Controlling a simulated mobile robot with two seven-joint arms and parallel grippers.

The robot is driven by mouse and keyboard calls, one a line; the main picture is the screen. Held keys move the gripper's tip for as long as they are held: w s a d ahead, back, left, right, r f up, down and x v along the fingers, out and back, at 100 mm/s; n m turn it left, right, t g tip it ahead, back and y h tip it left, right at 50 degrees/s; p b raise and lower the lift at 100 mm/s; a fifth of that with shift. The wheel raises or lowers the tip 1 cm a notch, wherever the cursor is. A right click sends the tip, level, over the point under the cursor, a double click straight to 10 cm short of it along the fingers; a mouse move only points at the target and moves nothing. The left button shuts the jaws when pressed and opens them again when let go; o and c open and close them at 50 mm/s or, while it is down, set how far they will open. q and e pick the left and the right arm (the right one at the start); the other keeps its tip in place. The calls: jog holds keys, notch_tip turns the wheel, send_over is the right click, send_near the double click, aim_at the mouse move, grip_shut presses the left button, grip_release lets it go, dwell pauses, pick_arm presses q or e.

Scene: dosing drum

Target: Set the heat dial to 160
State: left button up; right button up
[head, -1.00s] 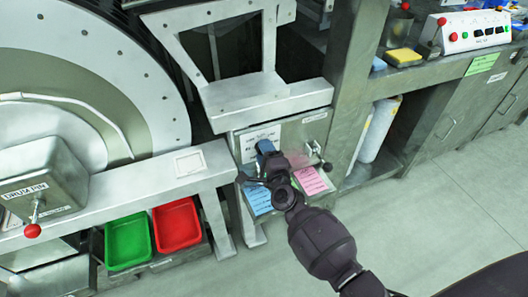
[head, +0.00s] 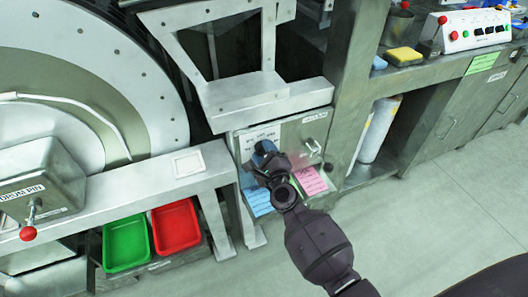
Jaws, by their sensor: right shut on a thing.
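A grey metal control box (head: 318,128) stands below the chute frame, with papers on its front. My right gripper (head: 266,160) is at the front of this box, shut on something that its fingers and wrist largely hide. The heat dial itself and its scale cannot be made out behind the gripper. My left gripper is not in view.
Green (head: 126,243) and red (head: 176,227) trays sit lower left. The drum pin box (head: 40,180) with a red-knobbed lever is at far left. Floor at right is clear.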

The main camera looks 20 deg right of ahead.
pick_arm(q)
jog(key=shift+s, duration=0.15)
pick_arm(e)
jog(key=o, duration=0.9)
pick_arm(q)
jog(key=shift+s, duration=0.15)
pick_arm(e)
jog(key=shift+s, duration=0.1)
jog(key=shift+s, duration=0.2)
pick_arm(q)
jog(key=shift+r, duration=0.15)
pick_arm(e)
jog(key=s, duration=1)
jog(key=shift+s+a+f, duration=0.1)
jog(key=shift+s+f, duration=0.05)
jog(key=shift+f, duration=0.1)
